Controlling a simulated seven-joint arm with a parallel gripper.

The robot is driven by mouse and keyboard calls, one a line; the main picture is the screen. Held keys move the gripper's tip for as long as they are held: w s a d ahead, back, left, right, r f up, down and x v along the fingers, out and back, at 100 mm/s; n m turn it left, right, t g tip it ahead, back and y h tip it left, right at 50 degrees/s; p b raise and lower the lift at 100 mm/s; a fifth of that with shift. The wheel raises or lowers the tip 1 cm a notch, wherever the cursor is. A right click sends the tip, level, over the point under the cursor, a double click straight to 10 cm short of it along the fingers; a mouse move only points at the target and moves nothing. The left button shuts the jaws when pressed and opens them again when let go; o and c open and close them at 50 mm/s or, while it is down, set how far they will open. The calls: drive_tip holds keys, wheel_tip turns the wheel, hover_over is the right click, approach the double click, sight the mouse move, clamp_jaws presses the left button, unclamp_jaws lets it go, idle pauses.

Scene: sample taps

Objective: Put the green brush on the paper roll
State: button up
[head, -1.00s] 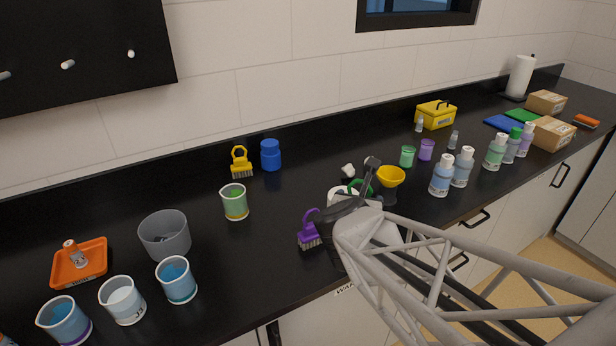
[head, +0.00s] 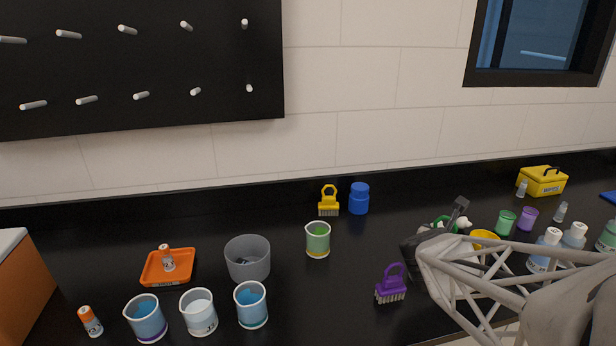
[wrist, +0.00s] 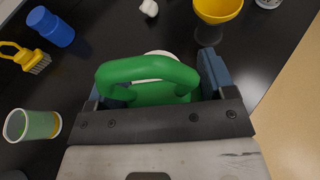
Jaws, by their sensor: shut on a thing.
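The green brush (wrist: 150,70) is in my gripper (wrist: 165,85). Its thick looped handle stands between the two blue-grey fingers in the wrist view, and its lower part is hidden. In the head view only a little green of the brush (head: 443,222) shows behind my gripper (head: 432,245), which is over the black counter. A white rounded edge (wrist: 160,53) shows just behind the handle in the wrist view; I cannot tell what it belongs to or whether the brush touches it. The paper towel roll on its stand is outside both current views.
Close by are a purple brush (head: 391,287), a yellow funnel (head: 484,238), a green beaker (head: 318,239) and several bottles at right. A yellow brush (head: 328,202) and blue jar (head: 359,198) stand at the back. A grey bin (head: 248,259) and beakers are left.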

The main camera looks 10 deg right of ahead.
drive_tip(key=shift+w+d+f, duration=0.1)
drive_tip(key=shift+w+d, duration=0.4)
drive_tip(key=shift+w, duration=0.45)
drive_tip(key=shift+w+d+f, duration=0.1)
drive_tip(key=shift+w+d, duration=0.35)
drive_tip(key=shift+w, duration=0.45)
drive_tip(key=shift+w+d+f, duration=0.1)
drive_tip(key=shift+w+d, duration=0.4)
drive_tip(key=shift+w, duration=0.45)
drive_tip(key=shift+f, duration=0.1)
drive_tip(key=shift+f, duration=1.65)
drive_tip(key=shift+f, duration=0.15)
drive_tip(key=o, duration=0.9)
drive_tip(key=shift+s+a+r, duration=0.35)
drive_tip(key=shift+a+r, duration=0.05)
drive_tip(key=v, duration=1.1)
